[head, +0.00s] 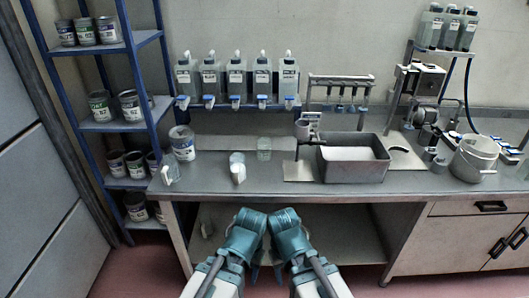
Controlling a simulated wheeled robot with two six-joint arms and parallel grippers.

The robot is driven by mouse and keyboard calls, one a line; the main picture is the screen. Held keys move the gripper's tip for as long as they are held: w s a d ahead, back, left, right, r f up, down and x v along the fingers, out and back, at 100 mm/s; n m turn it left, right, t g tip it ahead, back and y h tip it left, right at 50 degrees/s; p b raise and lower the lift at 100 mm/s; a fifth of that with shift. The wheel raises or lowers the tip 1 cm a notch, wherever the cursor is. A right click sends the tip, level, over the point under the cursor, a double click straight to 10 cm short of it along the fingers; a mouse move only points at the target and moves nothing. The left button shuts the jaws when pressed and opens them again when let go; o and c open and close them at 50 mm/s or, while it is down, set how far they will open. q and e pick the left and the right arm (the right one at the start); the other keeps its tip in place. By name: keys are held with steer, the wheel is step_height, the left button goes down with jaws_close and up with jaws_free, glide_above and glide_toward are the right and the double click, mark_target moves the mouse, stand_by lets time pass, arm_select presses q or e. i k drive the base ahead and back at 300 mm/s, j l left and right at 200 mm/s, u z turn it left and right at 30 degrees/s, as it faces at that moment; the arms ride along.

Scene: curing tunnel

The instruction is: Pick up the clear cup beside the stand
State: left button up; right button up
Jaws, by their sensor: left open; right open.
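A second small clear vessel (237,168) with a white front part stands nearer the bench edge. A third similar vessel (170,174) is at the bench's left end. My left gripper (245,235) and my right gripper (288,232) are side by side in front of the bench, below its top. Both are open and hold nothing visible. Their fingertips are mostly hidden. Neither touches a cup.
A paint can (183,143) stands at the left of the bench (330,190). A grey metal tray (352,172) and a white bucket (475,158) are to the right. Bottles (237,78) with blue taps hang above. A blue shelf rack (125,127) stands left. The bench's front middle is clear.

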mark_target(264, 149)
steer(key=i+j, duration=0.2)
steer(key=j, duration=0.15)
steer(key=i+j+z, duration=0.1)
steer(key=i+j, duration=0.35)
steer(key=j, duration=0.25)
steer(key=i+j, duration=0.2)
steer(key=j, duration=0.15)
steer(key=z, duration=1.55)
